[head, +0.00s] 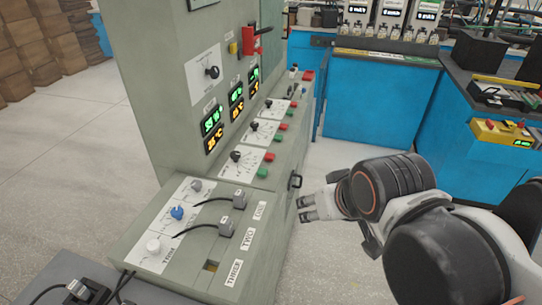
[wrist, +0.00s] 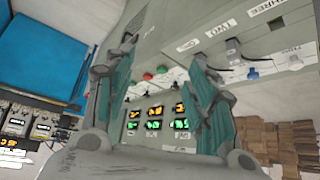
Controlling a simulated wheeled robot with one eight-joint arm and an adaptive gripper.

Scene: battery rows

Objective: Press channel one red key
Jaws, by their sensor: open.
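A grey-green cabinet (head: 160,85) carries three small white control panels on its ledge, each with a black knob, a red key and a green key. The red keys are the near one (head: 269,156), the middle one (head: 283,127) and the far one (head: 294,104). I cannot read which panel is channel one. My gripper (head: 303,208) is open and empty, to the right of the cabinet and apart from it. In the upside-down wrist view, a red key (wrist: 148,76) and a green key (wrist: 162,69) show between the spread fingers (wrist: 160,55).
The lower front box has ONE (head: 259,211), TWO (head: 247,238) and THREE (head: 234,272) labels, plugged cables and knobs. Blue benches (head: 375,100) stand behind. The floor at left is clear.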

